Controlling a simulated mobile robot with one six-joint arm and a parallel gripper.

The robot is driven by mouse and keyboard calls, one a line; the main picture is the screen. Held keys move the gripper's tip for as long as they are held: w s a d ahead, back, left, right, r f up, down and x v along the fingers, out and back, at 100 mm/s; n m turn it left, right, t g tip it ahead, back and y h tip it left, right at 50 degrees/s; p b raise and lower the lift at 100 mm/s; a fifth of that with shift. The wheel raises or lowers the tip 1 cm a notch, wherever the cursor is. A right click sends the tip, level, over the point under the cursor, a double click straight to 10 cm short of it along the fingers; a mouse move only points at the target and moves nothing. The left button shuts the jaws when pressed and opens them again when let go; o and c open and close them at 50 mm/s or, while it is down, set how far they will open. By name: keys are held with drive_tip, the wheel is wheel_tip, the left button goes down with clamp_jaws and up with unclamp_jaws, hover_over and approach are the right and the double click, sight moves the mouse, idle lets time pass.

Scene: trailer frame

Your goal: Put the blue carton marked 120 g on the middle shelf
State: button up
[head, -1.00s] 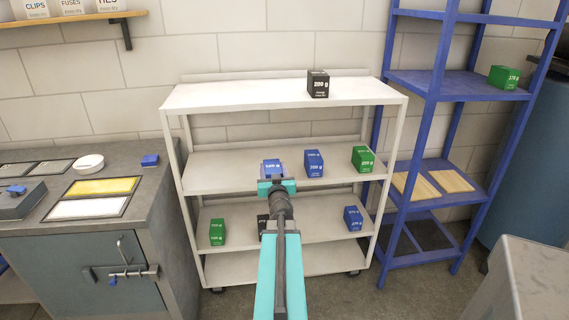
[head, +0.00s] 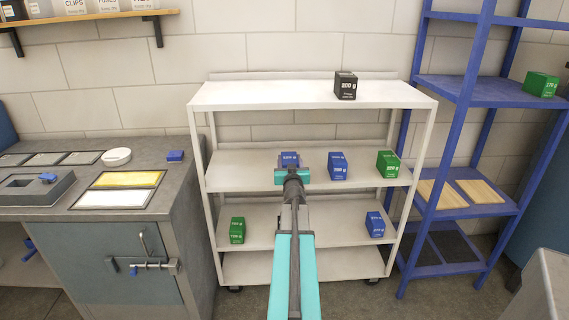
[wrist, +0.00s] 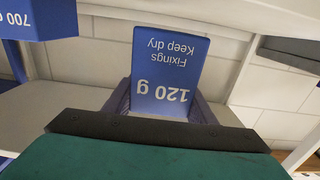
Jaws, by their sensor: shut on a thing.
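The blue carton marked 120 g (wrist: 172,68) is upside down in the wrist view, between the jaws of my gripper (wrist: 158,105). In the head view the carton (head: 289,156) shows just beyond my gripper (head: 291,172), which is shut on it. Both are at the second level of the white rack (head: 312,96), the shelf (head: 245,170) below its top, left of another blue carton (head: 337,166). That neighbour, marked 700 g, shows at the left of the wrist view (wrist: 35,18). I cannot tell whether the held carton touches the shelf.
A green carton (head: 388,164) stands at the right of the same shelf; its left part is clear. A black 200 g carton (head: 345,86) is on top. A green carton (head: 237,230) and a blue one (head: 375,225) stand one level lower. A blue rack (head: 470,92) is at right.

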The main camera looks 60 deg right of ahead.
sight(285, 154)
drive_tip(key=shift+w+d+f+b, duration=0.15)
drive_tip(key=shift+w+d+b, duration=0.2)
drive_tip(key=shift+w+d, duration=0.85)
drive_tip(key=shift+w+d+f+b, duration=0.15)
drive_tip(key=shift+w+d+b, duration=0.2)
drive_tip(key=shift+w+d, duration=0.8)
drive_tip(key=shift+w+a, duration=0.15)
drive_tip(key=shift+w+d+f, duration=0.2)
drive_tip(key=shift+w+d, duration=0.15)
drive_tip(key=shift+w, duration=0.05)
drive_tip(key=shift+f+b, duration=1.05)
drive_tip(key=shift+f, duration=0.55)
drive_tip(key=shift+f, duration=0.15)
drive_tip(key=o, duration=1.1)
drive_tip(key=shift+s, duration=0.1)
